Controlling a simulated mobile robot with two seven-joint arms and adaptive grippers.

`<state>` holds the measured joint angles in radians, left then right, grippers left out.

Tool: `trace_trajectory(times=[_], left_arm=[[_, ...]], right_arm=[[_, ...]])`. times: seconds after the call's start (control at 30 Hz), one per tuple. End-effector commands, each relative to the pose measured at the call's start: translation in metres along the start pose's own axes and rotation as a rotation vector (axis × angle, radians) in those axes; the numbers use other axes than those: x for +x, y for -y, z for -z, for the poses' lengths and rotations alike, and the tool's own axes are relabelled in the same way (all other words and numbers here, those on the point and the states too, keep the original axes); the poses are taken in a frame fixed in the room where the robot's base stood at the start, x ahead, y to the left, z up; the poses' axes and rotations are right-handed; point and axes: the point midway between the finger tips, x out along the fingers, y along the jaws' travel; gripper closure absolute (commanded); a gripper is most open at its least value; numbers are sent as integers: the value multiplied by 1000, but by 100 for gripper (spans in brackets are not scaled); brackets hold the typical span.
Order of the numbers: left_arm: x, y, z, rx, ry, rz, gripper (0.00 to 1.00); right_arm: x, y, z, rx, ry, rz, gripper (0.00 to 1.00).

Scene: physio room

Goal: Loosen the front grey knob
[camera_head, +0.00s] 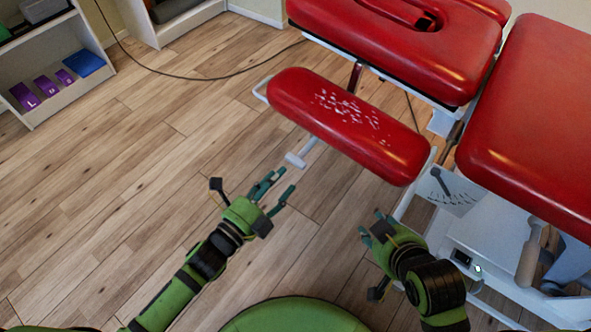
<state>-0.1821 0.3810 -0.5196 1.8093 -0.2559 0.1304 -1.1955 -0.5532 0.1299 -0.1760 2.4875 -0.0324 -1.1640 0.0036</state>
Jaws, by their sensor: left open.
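A grey T-shaped knob (296,160) sticks out on a short pale stem below the near side of the red armrest pad (345,122). My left gripper (279,188) is open and empty, with its fingers pointing toward the knob. It is a little nearer to me than the knob in the picture, and a gap shows between them. My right gripper (371,226) is in front of the pad's right end, near the table frame. Its fingers are partly hidden by its own body, and I cannot tell whether it is open.
The red treatment table (535,110) fills the right side, with a scale plate (452,190) and a beige handle (532,258) on its white frame. A dark cable (200,78) crosses the floor. A shelf (75,100) stands at upper left. The wooden floor at left is clear.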

Motion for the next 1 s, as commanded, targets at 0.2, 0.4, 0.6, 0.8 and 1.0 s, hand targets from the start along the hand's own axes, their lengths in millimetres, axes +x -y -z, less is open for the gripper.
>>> trace_trajectory(times=[0.2, 0.4, 0.6, 0.8, 1.0], left_arm=[[27, 1, 0, 0, 1, 3, 50], [51, 0, 0, -2, 1, 0, 50], [65, 0, -1, -3, 2, 0, 50], [67, 0, 0, -3, 2, -2, 50], [67, 0, -1, -4, 2, -2, 70]], right_arm=[[1, 6, 33, -12, -160, 9, 60], [-4, 13, 68, -24, -338, 20, 60], [-12, 18, 89, -31, -446, 28, 60], [-14, 19, 94, -32, -472, 30, 60], [-14, 19, 94, -32, -472, 30, 60]])
